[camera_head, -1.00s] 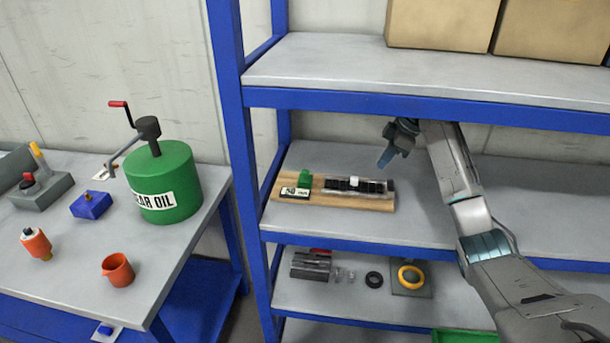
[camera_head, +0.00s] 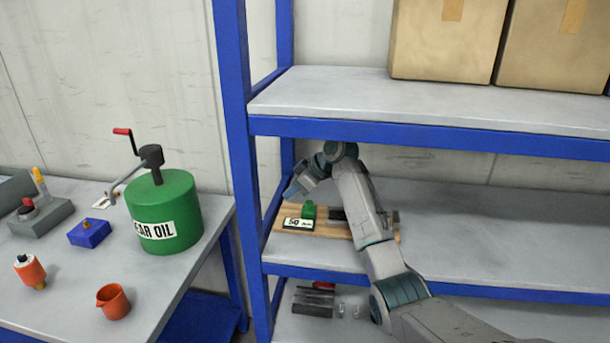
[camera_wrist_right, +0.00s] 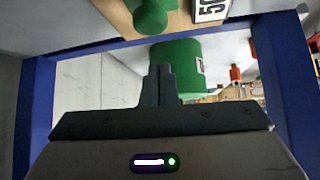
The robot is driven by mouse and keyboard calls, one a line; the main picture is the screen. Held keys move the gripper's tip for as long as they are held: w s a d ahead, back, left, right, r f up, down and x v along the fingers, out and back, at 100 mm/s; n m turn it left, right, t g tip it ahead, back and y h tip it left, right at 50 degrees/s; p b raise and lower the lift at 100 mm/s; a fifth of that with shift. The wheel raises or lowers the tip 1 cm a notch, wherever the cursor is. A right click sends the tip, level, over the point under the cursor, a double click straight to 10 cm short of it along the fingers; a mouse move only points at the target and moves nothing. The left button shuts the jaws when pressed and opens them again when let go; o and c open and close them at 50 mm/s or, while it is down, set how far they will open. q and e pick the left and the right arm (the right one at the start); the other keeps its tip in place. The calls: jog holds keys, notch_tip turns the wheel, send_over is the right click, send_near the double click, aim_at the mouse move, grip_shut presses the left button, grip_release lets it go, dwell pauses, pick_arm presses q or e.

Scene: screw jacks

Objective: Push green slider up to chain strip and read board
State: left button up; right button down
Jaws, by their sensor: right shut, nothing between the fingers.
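The green slider (camera_head: 308,211) sits on the left part of a wooden board (camera_head: 338,232) on the middle shelf. A small label plate marked "50" (camera_head: 298,224) lies in front of it. The dark chain strip (camera_head: 337,214) is mostly hidden behind my right arm. My right gripper (camera_head: 290,193) is shut and empty, above the board's left end, left of the slider and apart from it in the head view. In the right wrist view the slider (camera_wrist_right: 150,14) and label plate (camera_wrist_right: 208,9) show at the top edge, with the shut fingers (camera_wrist_right: 158,80) below them. My left gripper is not in view.
The blue shelf post (camera_head: 236,150) stands close left of my right gripper. The upper shelf (camera_head: 420,105) with cardboard boxes (camera_head: 445,38) is above. A table (camera_head: 60,310) at left holds a green oil drum (camera_head: 165,212). The shelf right of my arm is clear.

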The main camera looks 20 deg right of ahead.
aim_at(307, 201)
jog(key=s+d, duration=0.1)
jog(key=s+d+p, duration=0.1)
jog(key=d, duration=0.1)
jog(key=shift+s+f, duration=0.2)
jog(key=shift+s+d+f+p, duration=0.15)
jog(key=shift+s+d+p, duration=0.05)
jog(key=shift+p, duration=0.1)
jog(key=shift+w+a, duration=0.1)
jog(key=shift+a, duration=0.05)
jog(key=s+d, duration=0.1)
jog(key=d, duration=0.2)
jog(key=s+d, duration=0.1)
jog(key=shift+s+d+p, duration=0.2)
jog(key=shift+s+p, duration=0.1)
jog(key=shift+p, duration=0.05)
jog(key=shift+s+d, duration=0.15)
jog(key=shift+d, duration=0.05)
jog(key=shift+a+f, duration=0.1)
